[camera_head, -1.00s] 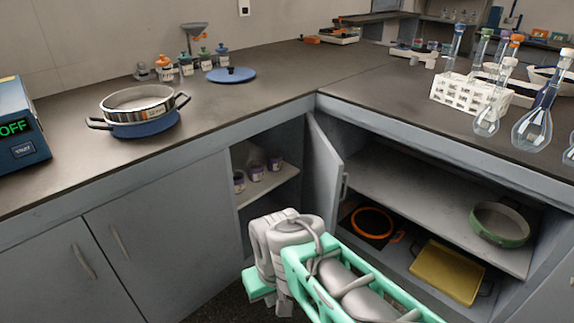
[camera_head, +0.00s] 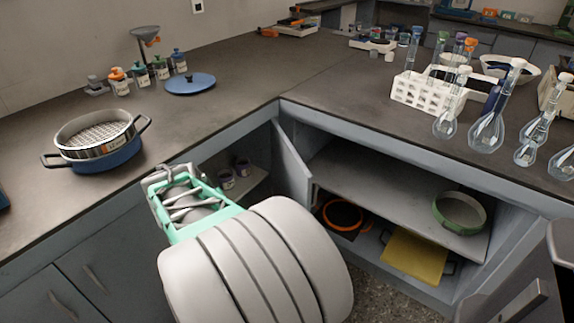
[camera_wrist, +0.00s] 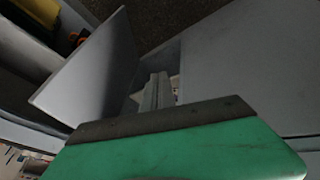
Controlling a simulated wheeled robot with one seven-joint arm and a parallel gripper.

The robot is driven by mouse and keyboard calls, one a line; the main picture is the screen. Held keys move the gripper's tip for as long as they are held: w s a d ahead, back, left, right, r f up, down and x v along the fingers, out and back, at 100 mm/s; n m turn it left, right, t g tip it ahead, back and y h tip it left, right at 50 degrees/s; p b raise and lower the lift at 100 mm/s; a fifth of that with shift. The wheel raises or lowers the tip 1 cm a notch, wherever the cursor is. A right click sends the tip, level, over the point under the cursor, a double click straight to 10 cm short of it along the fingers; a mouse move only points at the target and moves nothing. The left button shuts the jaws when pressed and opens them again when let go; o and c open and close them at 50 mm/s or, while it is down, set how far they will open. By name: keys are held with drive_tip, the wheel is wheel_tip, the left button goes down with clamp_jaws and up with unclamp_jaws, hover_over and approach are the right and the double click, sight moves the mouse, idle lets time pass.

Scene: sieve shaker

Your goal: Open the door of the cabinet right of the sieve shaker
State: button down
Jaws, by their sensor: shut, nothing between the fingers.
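The sieve shaker shows only as a dark blue sliver (camera_head: 3,195) at the left edge of the head view. The cabinet with small purple-labelled jars (camera_head: 243,167) on its shelf stands in the counter's inner corner, with its front open. A grey door (camera_head: 292,165) stands swung out at its right side. This door also shows in the wrist view (camera_wrist: 92,72), apart from my gripper. My gripper (camera_head: 160,176), with a green body, is shut and empty near the counter's front edge. It and my arm hide the cabinet's left and lower parts.
Closed grey doors with handles (camera_head: 95,278) lie to the left. The right cabinet is open, holding an orange-rimmed pan (camera_head: 342,215), a yellow tray (camera_head: 415,256) and a green pan (camera_head: 459,213). A sieve on a blue pot (camera_head: 98,140) and glassware stand on the counter (camera_head: 250,75).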

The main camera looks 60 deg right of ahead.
drive_tip(key=s+d+r+m+g+h+p, duration=0.1)
drive_tip(key=s+d+r+m+p, duration=0.2)
drive_tip(key=d, duration=0.5)
drive_tip(key=s+d+r+g+h, duration=0.1)
drive_tip(key=s+d+r+h, duration=0.15)
drive_tip(key=s+d, duration=0.35)
drive_tip(key=b, duration=0.3)
approach(301, 190)
wheel_tip(301, 190, down, 3)
drive_tip(key=w, duration=0.3)
drive_tip(key=shift+y, duration=0.35)
drive_tip(key=s+d, duration=0.3)
